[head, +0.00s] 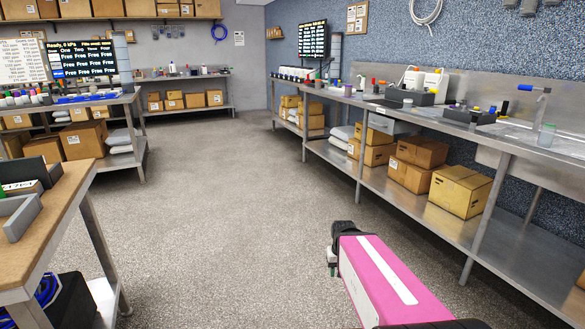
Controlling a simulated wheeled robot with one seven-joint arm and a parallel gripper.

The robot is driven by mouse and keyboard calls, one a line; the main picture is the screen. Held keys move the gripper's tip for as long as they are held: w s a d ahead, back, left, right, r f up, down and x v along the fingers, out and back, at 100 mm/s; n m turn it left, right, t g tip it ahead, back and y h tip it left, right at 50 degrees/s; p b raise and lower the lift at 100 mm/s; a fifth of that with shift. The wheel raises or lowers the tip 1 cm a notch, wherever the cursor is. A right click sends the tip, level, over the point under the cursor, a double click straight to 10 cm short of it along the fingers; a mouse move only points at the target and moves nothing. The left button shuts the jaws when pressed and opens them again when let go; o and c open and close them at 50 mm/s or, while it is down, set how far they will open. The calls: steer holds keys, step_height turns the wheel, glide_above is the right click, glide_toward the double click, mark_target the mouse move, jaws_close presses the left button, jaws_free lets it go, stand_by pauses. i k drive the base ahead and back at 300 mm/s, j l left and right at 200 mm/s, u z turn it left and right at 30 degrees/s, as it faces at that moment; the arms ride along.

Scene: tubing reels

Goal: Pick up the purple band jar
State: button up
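I cannot pick out the purple band jar for certain. A small pale jar-like item with a purplish tint (361,84) stands on the right-hand steel counter, towards its middle, but it is too small to make out a band. A translucent greenish container (546,136) stands nearer on the same counter, by the sink. My gripper (333,265) is at the end of my pink arm, low in the middle of the head view, over open floor and well away from the counter. Its fingers are mostly hidden, so I cannot tell whether it is open or shut.
The right-hand steel counter (420,110) carries bottles, a dark tray (410,97) and a tap; cardboard boxes (460,191) fill its lower shelf. A wood-topped bench (45,240) stands close at the left. The grey floor (220,200) between them is clear. More shelves stand behind.

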mark_target(349, 88)
steer(key=i, duration=3.85)
steer(key=i+j+z, duration=0.25)
steer(key=i, duration=0.55)
steer(key=z, duration=0.55)
